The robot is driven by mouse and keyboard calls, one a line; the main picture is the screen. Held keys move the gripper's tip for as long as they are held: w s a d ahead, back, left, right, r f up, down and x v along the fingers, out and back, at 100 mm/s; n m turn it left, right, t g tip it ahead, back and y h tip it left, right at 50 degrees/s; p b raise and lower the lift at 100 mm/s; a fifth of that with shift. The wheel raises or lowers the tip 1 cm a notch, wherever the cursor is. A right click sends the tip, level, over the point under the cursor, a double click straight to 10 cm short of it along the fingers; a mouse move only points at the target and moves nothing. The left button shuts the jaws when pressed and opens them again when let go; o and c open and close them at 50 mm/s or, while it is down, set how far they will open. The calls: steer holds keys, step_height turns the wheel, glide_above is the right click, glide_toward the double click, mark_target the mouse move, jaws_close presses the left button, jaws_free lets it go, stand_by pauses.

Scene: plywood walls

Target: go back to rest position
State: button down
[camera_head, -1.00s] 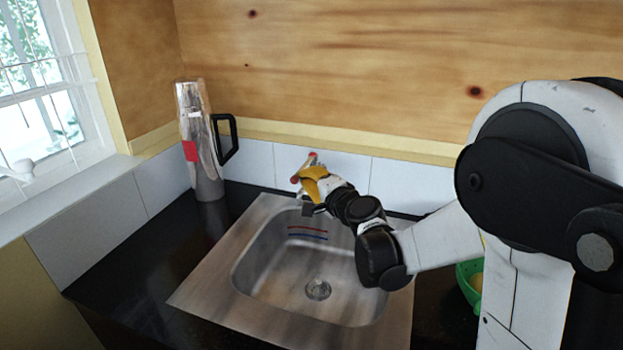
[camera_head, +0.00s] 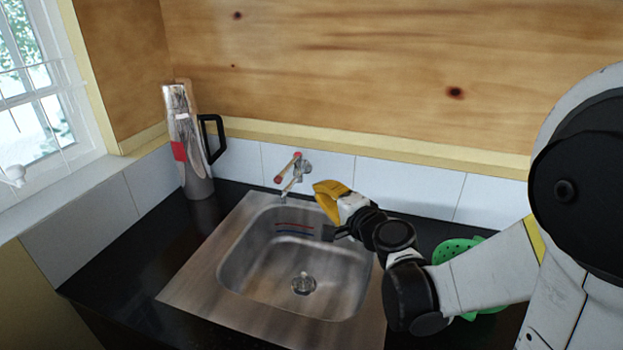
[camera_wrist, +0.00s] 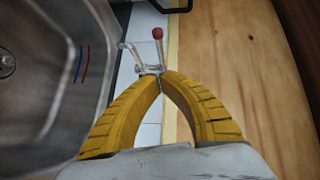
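My gripper (camera_head: 322,190) is over the back right edge of the steel sink in the head view, with its yellow fingers pointing up and left toward the wall. In the wrist view the two yellow fingers of my gripper (camera_wrist: 161,78) meet at their tips with nothing visible between them. The faucet (camera_head: 291,174) with red-ended handles stands at the back wall, left of my gripper and apart from it in the head view. It also shows just beyond the fingertips in the wrist view (camera_wrist: 147,62).
The empty sink (camera_head: 205,272) is set in a black counter. A tall metal flask (camera_head: 196,150) with a black handle stands at the back left. A green colander (camera_head: 455,252) sits right of the sink, partly hidden by my arm. A window (camera_head: 40,90) is on the left.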

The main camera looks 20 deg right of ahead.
steer(key=s+a+n+g, duration=0.4)
steer(key=s+a+n, duration=0.25)
steer(key=s, duration=0.35)
steer(key=s+d+f+n+g+h, duration=0.2)
steer(key=s+n, duration=0.1)
steer(key=s, duration=0.4)
steer(key=s+d+f+n+g+h, duration=0.2)
steer(key=s+d+n, duration=0.1)
steer(key=s, duration=0.5)
steer(key=shift+d+f+n+g, duration=0.3)
steer(key=shift+n+g, duration=0.1)
steer(key=shift+n, duration=0.15)
